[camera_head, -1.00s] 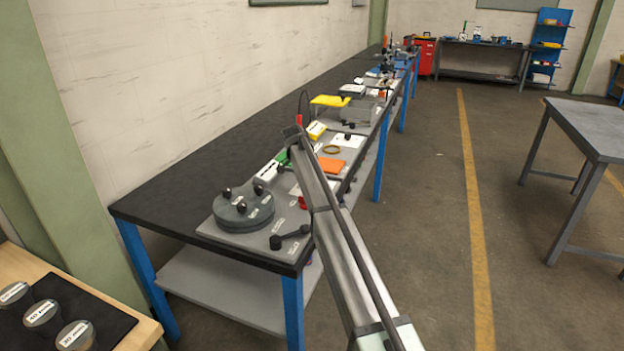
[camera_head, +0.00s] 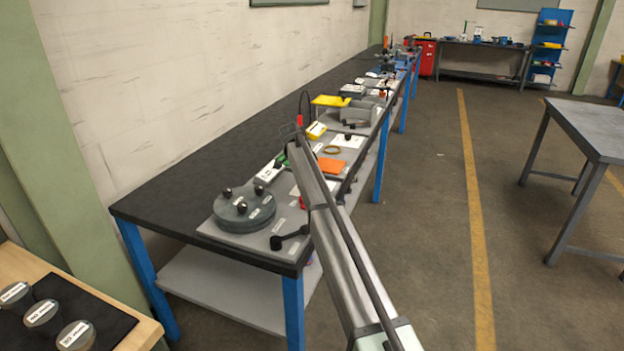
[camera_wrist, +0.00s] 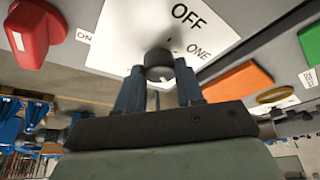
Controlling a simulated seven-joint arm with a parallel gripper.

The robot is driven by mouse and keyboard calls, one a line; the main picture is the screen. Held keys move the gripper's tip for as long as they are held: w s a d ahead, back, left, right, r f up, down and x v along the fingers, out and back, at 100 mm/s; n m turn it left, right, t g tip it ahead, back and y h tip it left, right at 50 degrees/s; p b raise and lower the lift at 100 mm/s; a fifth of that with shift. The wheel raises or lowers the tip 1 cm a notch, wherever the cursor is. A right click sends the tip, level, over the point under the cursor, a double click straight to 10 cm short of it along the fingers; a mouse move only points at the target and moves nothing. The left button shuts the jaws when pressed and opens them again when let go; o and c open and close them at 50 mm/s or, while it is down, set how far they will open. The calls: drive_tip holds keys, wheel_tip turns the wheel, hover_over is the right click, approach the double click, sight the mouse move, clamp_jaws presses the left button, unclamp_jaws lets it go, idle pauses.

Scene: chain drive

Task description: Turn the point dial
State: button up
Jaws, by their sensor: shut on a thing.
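The point dial (camera_wrist: 159,60) shows in the wrist view as a dark round knob on a white plate (camera_wrist: 125,25) marked OFF and ONE. My gripper (camera_wrist: 158,80) is shut on this knob, with a blue-grey finger on each side of it. The knob's lower part and its pointer are partly hidden by the fingers. In the head view my arm reaches over the grey bench panel, and the dial and fingertips are hidden behind it.
A red knob (camera_wrist: 35,32) stands left of the white plate in the wrist view. An orange plate (camera_wrist: 235,80) and a brass ring (camera_wrist: 275,95) lie to the right. In the head view a grey round disc (camera_head: 244,210) with black knobs and a black lever (camera_head: 290,237) are near the bench end.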

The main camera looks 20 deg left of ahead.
drive_tip(key=o, duration=1)
drive_tip(key=shift+o, duration=0.2)
drive_tip(key=v, duration=1.3)
drive_tip(key=shift+r, duration=0.4)
drive_tip(key=shift+s+a, duration=0.1)
drive_tip(key=shift+s, duration=0.05)
